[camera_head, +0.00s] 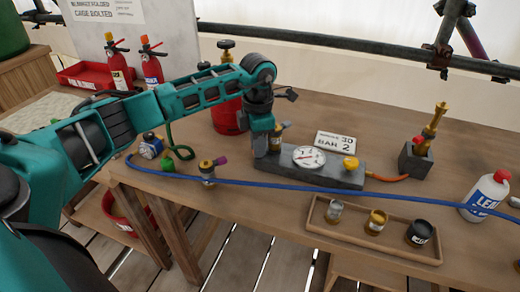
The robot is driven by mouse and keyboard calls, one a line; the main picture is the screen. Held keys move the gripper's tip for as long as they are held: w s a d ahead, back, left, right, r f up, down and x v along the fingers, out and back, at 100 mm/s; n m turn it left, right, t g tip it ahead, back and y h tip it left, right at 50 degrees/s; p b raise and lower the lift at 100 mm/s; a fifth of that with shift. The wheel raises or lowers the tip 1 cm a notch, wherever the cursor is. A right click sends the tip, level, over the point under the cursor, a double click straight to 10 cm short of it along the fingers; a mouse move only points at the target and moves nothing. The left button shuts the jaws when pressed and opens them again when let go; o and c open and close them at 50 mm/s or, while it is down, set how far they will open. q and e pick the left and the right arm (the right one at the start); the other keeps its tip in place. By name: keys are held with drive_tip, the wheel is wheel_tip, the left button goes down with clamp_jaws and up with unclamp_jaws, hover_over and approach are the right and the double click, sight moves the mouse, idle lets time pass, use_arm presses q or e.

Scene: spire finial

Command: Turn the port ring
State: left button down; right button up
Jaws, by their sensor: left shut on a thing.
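My left gripper (268,148) points down at the left end of a grey block (312,171) on the bench. It is shut on a small part there, which I take to be the port ring; the jaws hide most of it. A brass-coloured fitting (279,130) shows just right of the jaws. The block carries a round white dial (308,157) and a yellow knob (351,162) at its right end. My right gripper is out of view.
A blue hose (330,192) crosses the bench in front of the block. A wooden tray (400,252) with three small pots lies nearer. A valve with a purple knob (207,171) stands left, a brass torch (431,130) in a dark stand right, a white bottle (485,196) far right.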

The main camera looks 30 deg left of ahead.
use_arm(q)
drive_tip(key=m, duration=0.2)
drive_tip(key=w+a+m+b, duration=0.1)
drive_tip(key=shift+w+m, duration=0.1)
drive_tip(key=shift+m, duration=0.3)
drive_tip(key=shift+w+a+m, duration=0.1)
drive_tip(key=shift+w+m, duration=0.2)
drive_tip(key=shift+m, duration=0.6)
drive_tip(key=shift+w+a+m+b, duration=0.1)
drive_tip(key=shift+w+m+b, duration=0.25)
drive_tip(key=shift+m, duration=0.35)
drive_tip(key=shift+w+m, duration=0.3)
drive_tip(key=shift+m, duration=0.9)
drive_tip(key=c, duration=1.1)
unclamp_jaws()
drive_tip(key=shift+r, duration=0.1)
